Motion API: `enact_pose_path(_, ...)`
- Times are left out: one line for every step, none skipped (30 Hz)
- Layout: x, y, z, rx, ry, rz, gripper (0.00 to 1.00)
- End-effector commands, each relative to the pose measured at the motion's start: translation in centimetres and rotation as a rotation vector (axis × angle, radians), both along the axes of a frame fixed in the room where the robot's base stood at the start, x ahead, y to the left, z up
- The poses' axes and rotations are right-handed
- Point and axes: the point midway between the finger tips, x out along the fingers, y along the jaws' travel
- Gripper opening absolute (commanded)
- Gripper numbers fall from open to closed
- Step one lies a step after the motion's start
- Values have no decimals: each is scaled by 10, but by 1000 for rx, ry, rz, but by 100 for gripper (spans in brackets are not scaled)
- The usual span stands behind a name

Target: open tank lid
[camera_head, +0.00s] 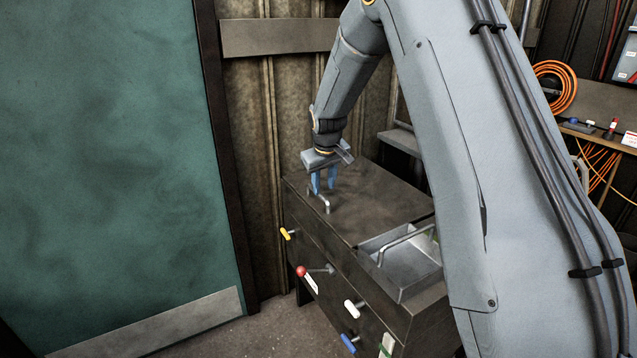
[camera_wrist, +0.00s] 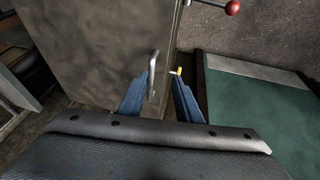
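The tank is a dark metal box with a flat, stained lid (camera_head: 365,197), which lies level and closed. A grey bar handle (camera_head: 320,202) stands on the lid close to its left edge. My gripper (camera_head: 323,189) points down with blue fingers just over and beside this handle. In the wrist view, my gripper (camera_wrist: 159,80) has its two fingers spread apart. The lid handle (camera_wrist: 152,72) shows between them there, closer to the left finger, and the lid (camera_wrist: 95,45) fills the upper left. Whether a finger touches the handle I cannot tell.
A metal tray (camera_head: 396,291) with a bar handle sits on the tank's right part. Coloured levers, including a red-knobbed one (camera_head: 301,271) and a yellow one (camera_head: 286,234), stick out of the front. A green door (camera_head: 110,150) stands left. Floor in front is open.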

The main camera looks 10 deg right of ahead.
Motion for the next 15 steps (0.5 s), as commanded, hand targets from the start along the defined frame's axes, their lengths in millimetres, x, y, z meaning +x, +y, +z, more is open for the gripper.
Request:
enact_pose_path(17,1,1,-7,-17,14,31)
enact_pose_path(26,1,1,-10,-26,21,31)
enact_pose_path(35,2,0,-16,-35,29,31)
enact_pose_path(41,2,1,-18,-44,35,31)
enact_pose_path(46,2,0,-21,-48,40,31)
enact_pose_path(51,2,0,-24,-54,44,31)
enact_pose_path(54,3,0,-26,-57,47,31)
enact_pose_path(56,3,-1,-27,-60,49,31)
enact_pose_path(58,3,-3,-27,-61,51,31)
enact_pose_path(60,3,-5,-28,-62,51,31)
enact_pose_path(61,2,-7,-28,-63,52,31)
enact_pose_path(62,2,-10,-28,-62,51,31)
enact_pose_path(63,2,-13,-28,-62,51,31)
enact_pose_path(65,2,-17,-27,-61,51,31)
enact_pose_path(67,1,-21,-28,-62,50,31)
